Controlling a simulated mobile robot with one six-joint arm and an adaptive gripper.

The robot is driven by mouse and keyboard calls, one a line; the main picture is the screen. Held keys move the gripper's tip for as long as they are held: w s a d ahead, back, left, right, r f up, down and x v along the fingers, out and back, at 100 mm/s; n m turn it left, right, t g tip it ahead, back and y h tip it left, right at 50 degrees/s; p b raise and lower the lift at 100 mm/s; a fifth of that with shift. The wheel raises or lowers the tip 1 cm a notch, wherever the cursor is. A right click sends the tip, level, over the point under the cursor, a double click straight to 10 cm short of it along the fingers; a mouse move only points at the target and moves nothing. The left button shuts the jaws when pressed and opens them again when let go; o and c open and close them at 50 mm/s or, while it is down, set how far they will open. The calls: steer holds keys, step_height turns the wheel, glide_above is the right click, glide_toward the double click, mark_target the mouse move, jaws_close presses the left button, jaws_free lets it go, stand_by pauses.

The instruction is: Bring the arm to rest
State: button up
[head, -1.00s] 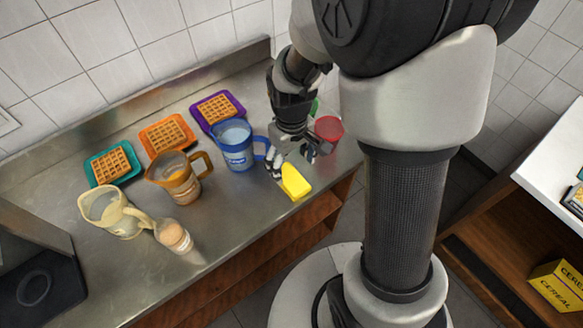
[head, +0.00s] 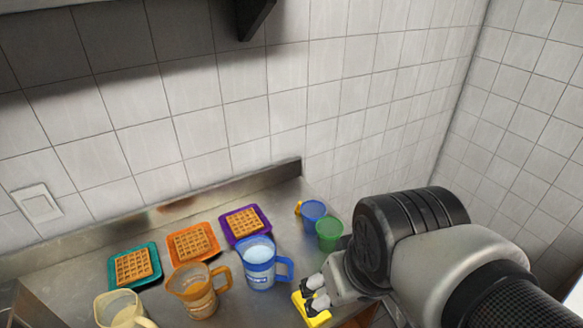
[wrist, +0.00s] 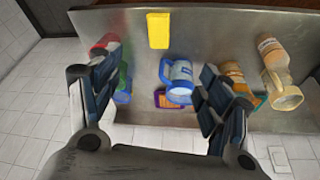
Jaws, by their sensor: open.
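My gripper (head: 317,291) is open and empty. In the head view it overlaps the yellow block (head: 317,317) near the counter's front edge. In the wrist view my gripper (wrist: 150,88) has its fingers spread wide, with the yellow block (wrist: 158,30) beyond them and apart from them. My arm comes in from the lower right of the head view.
The steel counter (head: 75,265) holds a blue pitcher (head: 260,265), an amber pitcher (head: 197,290), a cream pitcher (head: 120,312) and waffles on teal, orange and purple plates. A blue cup (head: 312,212) and green cup (head: 329,230) stand at the back right.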

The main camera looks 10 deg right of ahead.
steer(key=shift+s+r+m+t, duration=0.15)
steer(key=shift+s+r+t, duration=0.1)
steer(key=shift+s, duration=0.45)
steer(key=shift+s+r+m+t, duration=0.15)
steer(key=shift+s+r, duration=0.1)
steer(key=shift+s, duration=0.45)
